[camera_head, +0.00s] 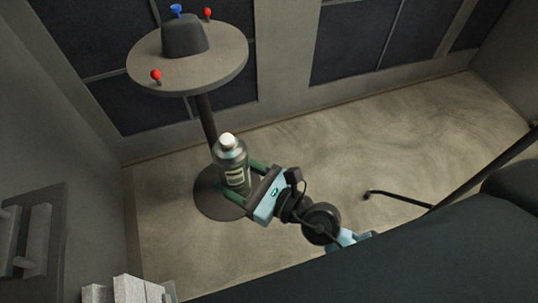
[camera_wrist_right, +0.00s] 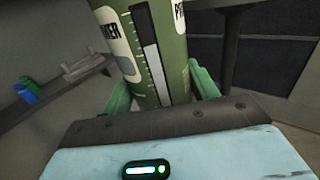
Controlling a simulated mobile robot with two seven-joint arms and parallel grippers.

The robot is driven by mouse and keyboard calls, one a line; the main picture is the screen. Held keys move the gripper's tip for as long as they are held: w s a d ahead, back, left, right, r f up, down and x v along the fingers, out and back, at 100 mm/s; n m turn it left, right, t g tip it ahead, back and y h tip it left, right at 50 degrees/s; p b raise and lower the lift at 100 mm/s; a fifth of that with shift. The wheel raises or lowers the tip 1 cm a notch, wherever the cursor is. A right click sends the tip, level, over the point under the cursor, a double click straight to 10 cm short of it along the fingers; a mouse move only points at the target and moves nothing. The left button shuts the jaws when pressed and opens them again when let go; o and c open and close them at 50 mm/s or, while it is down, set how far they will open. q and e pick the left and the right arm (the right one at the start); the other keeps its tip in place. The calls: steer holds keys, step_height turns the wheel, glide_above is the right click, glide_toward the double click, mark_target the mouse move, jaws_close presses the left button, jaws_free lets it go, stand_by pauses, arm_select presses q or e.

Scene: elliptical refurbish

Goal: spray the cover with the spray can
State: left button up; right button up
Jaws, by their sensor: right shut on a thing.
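The spray can (camera_head: 231,162), a green can with a white cap and a pale label, is upright between the green fingers of my right gripper (camera_head: 241,181). The gripper is shut on it and holds it in front of the round table's post. In the right wrist view the can (camera_wrist_right: 160,50) fills the upper middle, with the fingers on both sides; its top is cut off. A dark grey tapered block (camera_head: 184,36), seemingly the cover, stands on the round table, up and left of the can. My left gripper is out of view.
The round table (camera_head: 225,70) also carries two red knobs (camera_head: 156,75) (camera_head: 208,13) and a blue one (camera_head: 176,9). Its base (camera_head: 212,200) is on the floor behind the can. A shelf (camera_wrist_right: 60,92) with blue and green items shows in the wrist view. Floor (camera_head: 410,150) at right is mostly clear.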

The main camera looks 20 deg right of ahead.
steer(key=a, duration=0.1)
steer(key=a+f+b, duration=0.1)
steer(key=shift+w+a+f, duration=0.1)
steer(key=shift+a+f, duration=0.1)
steer(key=shift+a, duration=0.2)
steer(key=shift+a+n+g+y, duration=0.3)
steer(key=shift+a+y, duration=0.1)
steer(key=shift+w, duration=0.1)
steer(key=w+b, duration=0.2)
steer(key=w, duration=0.3)
steer(key=shift+w, duration=0.4)
